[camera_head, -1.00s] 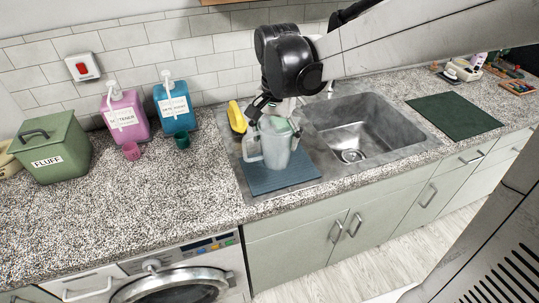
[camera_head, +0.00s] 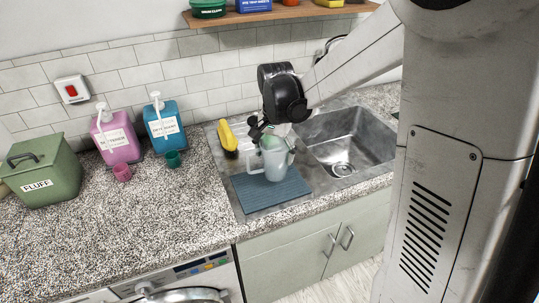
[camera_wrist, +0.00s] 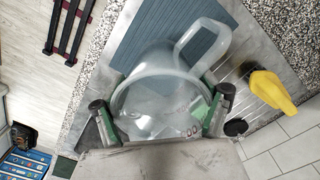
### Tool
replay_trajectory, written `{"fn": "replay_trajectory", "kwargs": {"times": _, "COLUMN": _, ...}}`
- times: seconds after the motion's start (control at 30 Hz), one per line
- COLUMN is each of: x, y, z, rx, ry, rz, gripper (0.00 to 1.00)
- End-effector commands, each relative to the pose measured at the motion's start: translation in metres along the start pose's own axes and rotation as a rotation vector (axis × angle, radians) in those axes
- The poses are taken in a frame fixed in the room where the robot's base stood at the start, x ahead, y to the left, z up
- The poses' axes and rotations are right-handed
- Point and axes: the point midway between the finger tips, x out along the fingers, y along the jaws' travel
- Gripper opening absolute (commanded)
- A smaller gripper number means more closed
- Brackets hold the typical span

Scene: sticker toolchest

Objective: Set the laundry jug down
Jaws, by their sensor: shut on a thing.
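The jug's base is hidden there.
A yellow bottle (camera_head: 228,138) stands close behind the mat's left corner. The sink basin (camera_head: 345,150) is to the right. Pink (camera_head: 117,140) and blue (camera_head: 165,125) dispensers, two small cups and a green FLUFF bin (camera_head: 45,172) stand left. The counter between is clear.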

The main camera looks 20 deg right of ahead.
Motion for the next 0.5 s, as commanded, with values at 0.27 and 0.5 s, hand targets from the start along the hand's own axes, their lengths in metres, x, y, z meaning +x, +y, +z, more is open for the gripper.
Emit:
{"fn": "replay_trajectory", "kwargs": {"times": 0.27, "x": 0.014, "y": -0.002, "z": -0.010, "rx": 0.000, "ry": 0.000, "rz": 0.000, "gripper": 0.20}}
{"fn": "replay_trajectory", "kwargs": {"times": 0.5, "x": 0.043, "y": -0.002, "z": -0.010, "rx": 0.000, "ry": 0.000, "rz": 0.000, "gripper": 0.20}}
